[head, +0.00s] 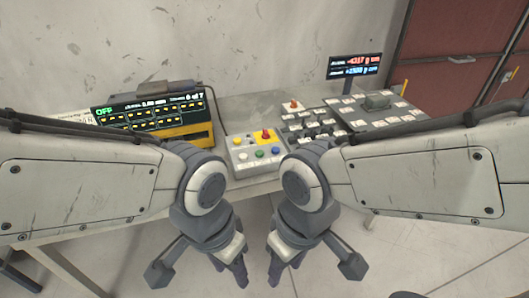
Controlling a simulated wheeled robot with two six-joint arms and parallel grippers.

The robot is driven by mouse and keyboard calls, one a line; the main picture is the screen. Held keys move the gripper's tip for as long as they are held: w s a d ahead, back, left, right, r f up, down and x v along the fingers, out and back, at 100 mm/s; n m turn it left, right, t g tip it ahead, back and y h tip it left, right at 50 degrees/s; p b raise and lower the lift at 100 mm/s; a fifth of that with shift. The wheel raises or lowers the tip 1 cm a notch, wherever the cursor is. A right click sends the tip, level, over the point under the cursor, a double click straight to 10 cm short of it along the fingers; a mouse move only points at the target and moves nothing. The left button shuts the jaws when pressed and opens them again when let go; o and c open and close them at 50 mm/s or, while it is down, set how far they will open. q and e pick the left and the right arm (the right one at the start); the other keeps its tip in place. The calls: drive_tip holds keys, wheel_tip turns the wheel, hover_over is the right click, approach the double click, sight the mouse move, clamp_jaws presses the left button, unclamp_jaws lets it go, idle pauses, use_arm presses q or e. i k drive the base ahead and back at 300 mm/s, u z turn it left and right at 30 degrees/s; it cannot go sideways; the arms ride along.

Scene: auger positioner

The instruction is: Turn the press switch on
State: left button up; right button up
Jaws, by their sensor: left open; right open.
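A white control box (258,151) sits on the table with a red knob (266,134) on a yellow patch and several coloured buttons. I cannot tell which control is the press switch. Left of it, a yellow-and-black unit (155,115) shows a green "OFF" on its screen. A panel of dark switches (312,123) with a red knob (293,104) stands to the right of the box, partly hidden by my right arm. My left gripper (232,270) and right gripper (286,268) are open and empty, pointing down in front of the table, apart from the controls.
The grey table (246,104) stands against a worn wall. A wider grey panel (375,109) with labelled keys is at the right, with a small display (355,65) behind it showing red and blue digits. A red-brown door (460,40) is at the back right. Open floor lies in front.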

sight(266, 134)
drive_tip(key=z, duration=0.05)
drive_tip(key=i, duration=1.05)
drive_tip(key=u, duration=0.5)
